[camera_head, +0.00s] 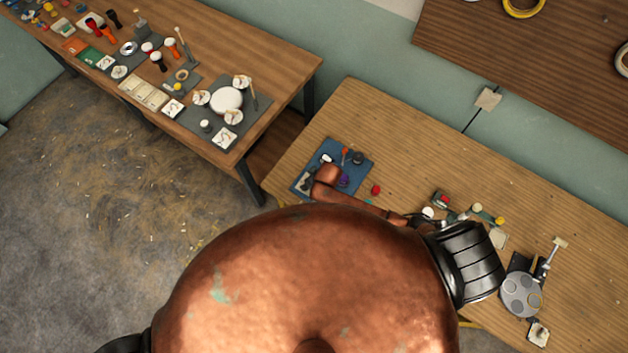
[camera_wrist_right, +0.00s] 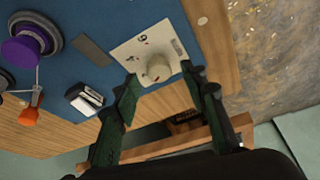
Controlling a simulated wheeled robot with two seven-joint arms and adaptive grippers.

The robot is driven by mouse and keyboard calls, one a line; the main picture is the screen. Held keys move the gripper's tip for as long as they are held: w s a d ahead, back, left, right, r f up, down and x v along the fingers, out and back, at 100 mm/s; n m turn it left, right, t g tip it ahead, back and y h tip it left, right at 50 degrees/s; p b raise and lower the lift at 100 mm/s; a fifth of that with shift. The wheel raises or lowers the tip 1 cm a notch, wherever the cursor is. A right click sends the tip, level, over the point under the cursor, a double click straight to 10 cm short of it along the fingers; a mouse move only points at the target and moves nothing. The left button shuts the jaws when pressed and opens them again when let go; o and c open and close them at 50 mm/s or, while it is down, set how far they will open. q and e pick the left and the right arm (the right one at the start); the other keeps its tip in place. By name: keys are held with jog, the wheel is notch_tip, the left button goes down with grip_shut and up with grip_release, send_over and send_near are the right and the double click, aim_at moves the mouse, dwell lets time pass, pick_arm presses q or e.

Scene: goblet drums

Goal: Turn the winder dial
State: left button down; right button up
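A pale round knob (camera_wrist_right: 158,68), probably the winder dial, sits on a white plate (camera_wrist_right: 130,52) with dark printed marks in the right wrist view. The plate lies on a blue mat (camera_wrist_right: 70,78) near the wooden table's edge. My right gripper (camera_wrist_right: 161,79) is open, its dark green fingertips on either side of the knob; I cannot tell whether they touch it. In the head view the blue mat (camera_head: 354,152) is partly covered by my copper-coloured arm, and I cannot make out the dial or the right gripper there. My left gripper is not in view.
A purple spool (camera_wrist_right: 28,46), an orange piece (camera_wrist_right: 29,116) and a small black-and-white block (camera_wrist_right: 84,98) are on or near the mat. A red item (camera_head: 376,190) lies beside the mat. A second table (camera_head: 270,65) with drum parts stands at the left.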

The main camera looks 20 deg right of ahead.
jog(key=v, duration=1)
jog(key=shift+s+r, duration=0.1)
jog(key=shift+s, duration=0.05)
jog(key=shift+s, duration=0.1)
